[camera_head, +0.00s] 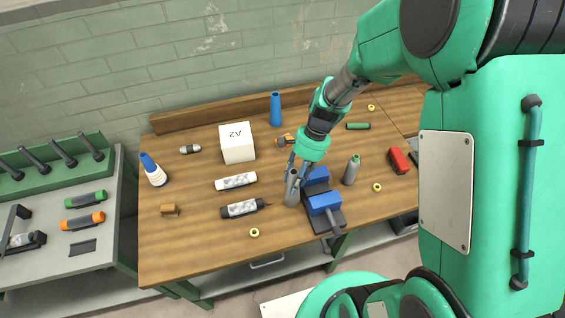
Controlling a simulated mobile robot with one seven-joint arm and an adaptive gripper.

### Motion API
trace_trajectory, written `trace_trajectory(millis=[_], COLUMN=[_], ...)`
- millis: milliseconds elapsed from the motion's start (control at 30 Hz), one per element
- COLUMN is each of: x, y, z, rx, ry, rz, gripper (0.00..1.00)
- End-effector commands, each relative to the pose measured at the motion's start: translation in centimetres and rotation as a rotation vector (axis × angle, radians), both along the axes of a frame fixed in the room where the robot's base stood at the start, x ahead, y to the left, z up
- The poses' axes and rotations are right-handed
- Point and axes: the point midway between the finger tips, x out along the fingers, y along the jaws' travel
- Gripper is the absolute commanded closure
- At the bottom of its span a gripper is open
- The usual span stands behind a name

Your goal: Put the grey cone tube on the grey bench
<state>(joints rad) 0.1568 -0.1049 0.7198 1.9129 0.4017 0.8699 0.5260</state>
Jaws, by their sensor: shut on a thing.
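The grey cone tube (292,197) stands about upright at the middle of the wooden table, left of the blue vise. My gripper (294,178) reaches down from the upper right and is shut on its upper part, so its top is partly hidden. I cannot tell whether its base touches the table. The grey bench (99,258) is at the left, beside the wooden table, with bare grey surface toward its front.
The wooden table (190,250) holds a blue vise (318,203), a white box (237,143), a blue cone tube (275,109), a grey bottle (351,171) and white and black cylinders. Green and orange cylinders (84,221) and a rack of dark rods (62,153) are on the bench.

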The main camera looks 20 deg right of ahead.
Motion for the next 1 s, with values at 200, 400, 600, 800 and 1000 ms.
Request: trace_trajectory(millis=[200, 400, 600, 800, 1000], x=[-2.4, -2.8, -2.7, -2.0, 0.5], y=[0.1, 0.1, 0.1, 0.2, 0.2], z=[0.2, 0.1, 0.0, 0.0, -0.3], rx=[-0.002, -0.004, -0.003, -0.003, -0.003], ry=[0.007, 0.009, 0.008, 0.008, 0.01], rz=[-0.108, -0.127, -0.126, -0.125, -0.125], gripper=[0.81, 0.81, 0.81, 0.81, 0.81])
